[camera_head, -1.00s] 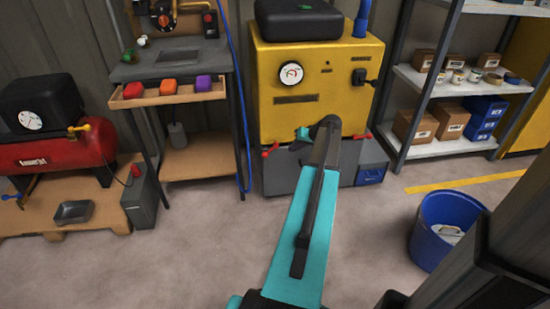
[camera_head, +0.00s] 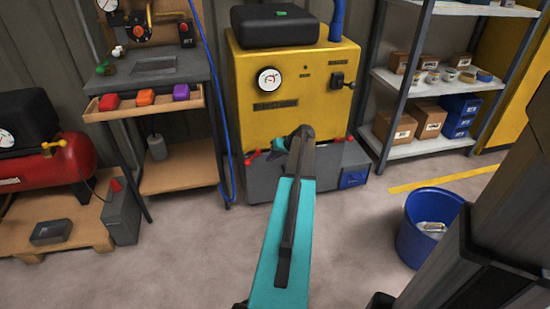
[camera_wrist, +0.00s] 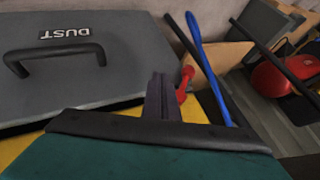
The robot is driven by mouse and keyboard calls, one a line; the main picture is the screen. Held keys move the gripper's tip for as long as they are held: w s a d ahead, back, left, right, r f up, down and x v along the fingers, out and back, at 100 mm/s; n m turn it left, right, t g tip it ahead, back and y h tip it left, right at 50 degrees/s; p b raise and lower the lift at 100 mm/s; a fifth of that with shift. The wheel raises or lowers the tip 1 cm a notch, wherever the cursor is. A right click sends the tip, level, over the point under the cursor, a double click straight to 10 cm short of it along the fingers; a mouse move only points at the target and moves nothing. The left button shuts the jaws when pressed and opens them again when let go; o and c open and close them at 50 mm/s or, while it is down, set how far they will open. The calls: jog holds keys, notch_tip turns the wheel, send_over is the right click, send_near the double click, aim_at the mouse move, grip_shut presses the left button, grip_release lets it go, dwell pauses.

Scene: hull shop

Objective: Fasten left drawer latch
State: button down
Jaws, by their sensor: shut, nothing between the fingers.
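The grey drawer marked DUST (camera_wrist: 90,50) sits under the yellow machine (camera_head: 290,85) and shows upside down in the wrist view. Its left latch (camera_head: 250,157) is a small red lever at the drawer's upper left corner; it also shows in the wrist view (camera_wrist: 186,80). A right red latch (camera_head: 336,139) is at the other corner. My gripper (camera_wrist: 160,82) is shut and empty, its fingertips close beside the left latch. I cannot tell whether they touch. In the head view my arm hides part of the drawer front, and the latch's exact setting is unclear.
A blue hose (camera_head: 222,130) hangs left of the machine beside the workbench (camera_head: 165,68). A red compressor (camera_head: 50,165) stands on a pallet at the far left. A blue bucket (camera_head: 428,230) stands on the floor at right. Floor before the machine is open.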

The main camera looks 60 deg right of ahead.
aim_at(252, 158)
jog(key=w+a+f+b, duration=0.1)
jog(key=w+f+b, duration=0.1)
jog(key=w, duration=0.4)
jog(key=shift+w+a+f, duration=0.25)
jog(key=shift+a+f, duration=0.05)
jog(key=shift+f, duration=0.3)
jog(key=shift+w, duration=0.1)
